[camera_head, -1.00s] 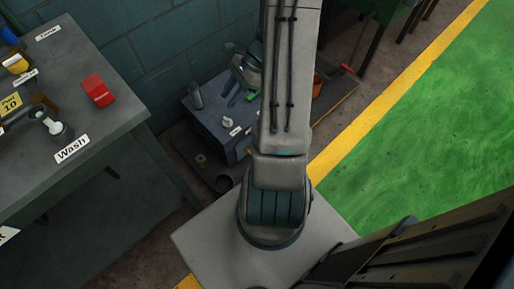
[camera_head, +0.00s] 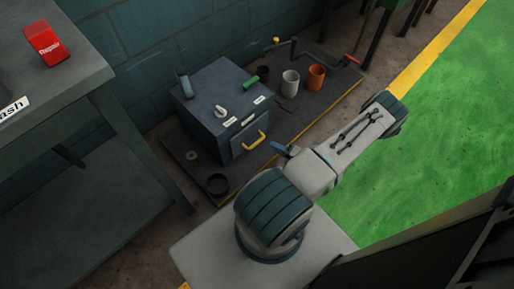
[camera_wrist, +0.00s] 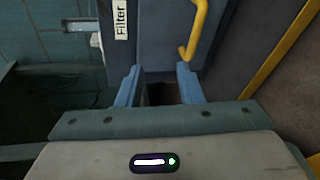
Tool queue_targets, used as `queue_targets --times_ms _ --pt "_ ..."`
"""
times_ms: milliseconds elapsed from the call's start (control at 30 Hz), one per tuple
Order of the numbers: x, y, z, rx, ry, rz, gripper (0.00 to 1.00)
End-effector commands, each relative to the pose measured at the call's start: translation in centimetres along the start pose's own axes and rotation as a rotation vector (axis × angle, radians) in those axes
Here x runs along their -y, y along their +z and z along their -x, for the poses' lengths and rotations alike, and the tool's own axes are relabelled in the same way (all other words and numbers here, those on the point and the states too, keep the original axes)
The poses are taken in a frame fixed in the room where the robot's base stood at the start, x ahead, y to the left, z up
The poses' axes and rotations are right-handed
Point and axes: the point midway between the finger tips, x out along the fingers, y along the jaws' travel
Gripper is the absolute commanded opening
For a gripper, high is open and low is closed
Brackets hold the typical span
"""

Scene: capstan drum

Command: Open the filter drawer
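The filter drawer's blue-grey cabinet (camera_head: 222,97) stands on a low dark platform by the wall. Its front carries a yellow handle (camera_head: 254,140) and looks shut. In the wrist view, the yellow handle (camera_wrist: 197,30) is at the top, right of the white "Filter" label (camera_wrist: 121,20). My gripper (camera_wrist: 158,68) is open and empty, its two blue fingers apart. The handle lies beyond and above the right fingertip, not between the fingers. In the head view, a blue finger of my gripper (camera_head: 284,150) shows just right of the handle; the rest is hidden by my arm.
On the platform are a grey cup (camera_head: 290,84), an orange cup (camera_head: 316,77), a crank with a red grip (camera_head: 352,59) and a dark ring (camera_head: 218,184). A table (camera_head: 75,85) with a red "Repair" box (camera_head: 46,42) stands left. Green floor (camera_head: 440,130) lies clear right.

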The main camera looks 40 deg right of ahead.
Motion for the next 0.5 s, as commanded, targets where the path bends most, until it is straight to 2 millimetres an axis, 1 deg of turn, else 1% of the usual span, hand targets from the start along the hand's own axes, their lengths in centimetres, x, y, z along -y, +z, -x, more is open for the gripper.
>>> queue_targets --times_ms 33,100,200,367,500 --pt "2.4 -0.6 0.0 0.051 0.001 -0.062 0.33" --pt "4.0 -1.0 0.1 0.102 0.002 -0.128 0.33" --pt "5.4 -1.4 0.3 0.150 0.004 -0.187 0.33" --pt "6.1 -1.5 -0.3 0.173 0.006 -0.217 0.33" --pt "6.2 -1.2 -2.3 0.171 0.007 -0.216 0.33"
